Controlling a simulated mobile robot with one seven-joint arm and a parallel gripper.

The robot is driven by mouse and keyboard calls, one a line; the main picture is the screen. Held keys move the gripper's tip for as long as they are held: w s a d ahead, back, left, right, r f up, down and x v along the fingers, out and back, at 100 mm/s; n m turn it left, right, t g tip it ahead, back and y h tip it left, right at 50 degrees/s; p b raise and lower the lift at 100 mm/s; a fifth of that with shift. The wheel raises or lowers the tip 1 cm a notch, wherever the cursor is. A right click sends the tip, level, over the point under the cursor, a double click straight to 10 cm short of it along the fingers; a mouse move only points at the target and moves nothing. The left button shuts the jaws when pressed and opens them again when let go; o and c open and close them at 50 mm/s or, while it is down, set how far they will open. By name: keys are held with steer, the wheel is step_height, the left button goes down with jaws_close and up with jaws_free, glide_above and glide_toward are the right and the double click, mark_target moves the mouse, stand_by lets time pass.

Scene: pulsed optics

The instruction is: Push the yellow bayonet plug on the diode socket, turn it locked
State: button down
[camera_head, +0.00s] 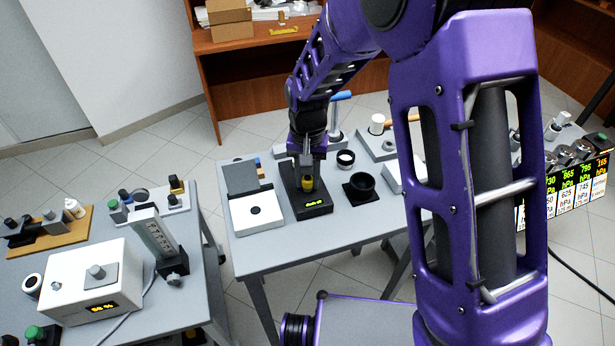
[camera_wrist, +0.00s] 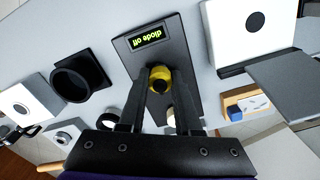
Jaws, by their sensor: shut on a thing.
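The yellow bayonet plug (camera_head: 307,183) stands on the black diode socket box (camera_head: 316,211) on the grey table. In the wrist view the yellow plug (camera_wrist: 160,76) sits between the fingertips of my gripper (camera_wrist: 162,88), and the box (camera_wrist: 186,50) has a lit display reading "diode off". My gripper (camera_head: 306,170) is shut on the plug from above. The plug's lower end and the socket opening are hidden, so I cannot tell how deep it sits or how it is turned.
A white box with a black hole (camera_head: 257,212) stands left of the diode box. A black round holder (camera_head: 360,186) and a white-topped cup (camera_head: 345,159) stand to the right. The table's front strip is clear. A second table (camera_head: 190,285) with instruments is at left.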

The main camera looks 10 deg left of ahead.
steer(key=m, duration=0.4)
steer(key=shift+w+r, duration=0.1)
steer(key=shift+r, duration=0.05)
steer(key=shift+m, duration=0.4)
steer(key=shift+a+m+p, duration=0.1)
steer(key=shift+m+p, duration=0.45)
steer(key=shift+m, duration=0.95)
steer(key=c, duration=0.9)
jaws_free()
steer(key=o, duration=0.4)
